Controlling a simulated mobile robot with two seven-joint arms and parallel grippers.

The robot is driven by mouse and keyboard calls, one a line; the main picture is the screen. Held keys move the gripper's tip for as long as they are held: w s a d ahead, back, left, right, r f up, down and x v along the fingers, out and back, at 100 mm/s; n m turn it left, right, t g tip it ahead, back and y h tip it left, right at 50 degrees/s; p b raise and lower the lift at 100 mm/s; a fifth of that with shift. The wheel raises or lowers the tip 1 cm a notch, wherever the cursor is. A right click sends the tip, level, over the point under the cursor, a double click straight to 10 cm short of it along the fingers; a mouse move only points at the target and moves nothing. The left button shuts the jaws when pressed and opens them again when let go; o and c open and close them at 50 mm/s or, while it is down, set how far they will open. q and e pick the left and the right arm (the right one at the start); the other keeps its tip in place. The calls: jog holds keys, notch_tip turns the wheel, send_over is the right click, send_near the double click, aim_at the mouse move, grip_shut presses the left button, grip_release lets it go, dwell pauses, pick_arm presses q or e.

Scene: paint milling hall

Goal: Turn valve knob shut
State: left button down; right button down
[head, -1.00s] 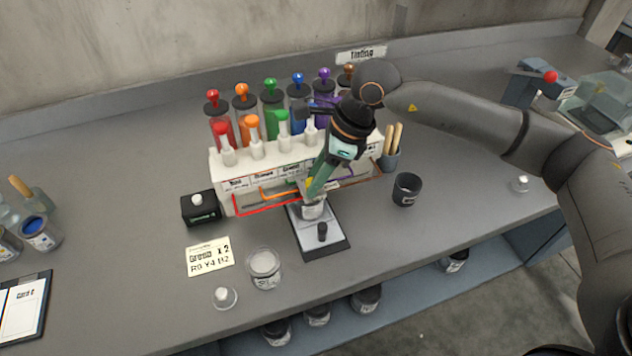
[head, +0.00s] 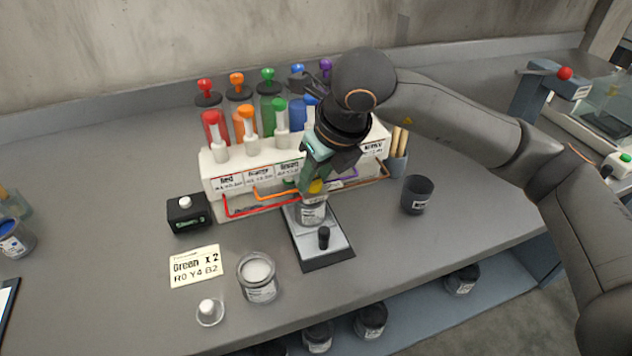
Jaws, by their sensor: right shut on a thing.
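The tint dispenser (head: 212,178) is a white rack with coloured cylinders and plungers, with coloured pipes running along its front. My right gripper (head: 314,183) reaches down in front of the rack, its green fingers shut on a small yellow piece (head: 316,187) that appears to be the valve knob. Most of the knob is hidden by the fingers, so its turn angle cannot be read. A jar (head: 312,213) stands directly below the fingers on a flat scale-like stand (head: 322,245). My left gripper is out of view.
A black box with a white button (head: 188,215) is at left of the rack. A card (head: 196,266), a jar of white paint (head: 258,278) and a clear lid with a knob (head: 209,311) lie in front. A dark cup (head: 417,194) stands right.

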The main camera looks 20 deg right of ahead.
jog(key=shift+m+b, duration=0.35)
jog(key=shift+m, duration=0.25)
jog(key=c, duration=0.5)
grip_release()
jog(key=shift+c, duration=0.2)
jog(key=shift+r, duration=0.1)
jog(key=v, duration=1.2)
jog(key=shift+a+r, duration=0.2)
jog(key=shift+a, duration=0.05)
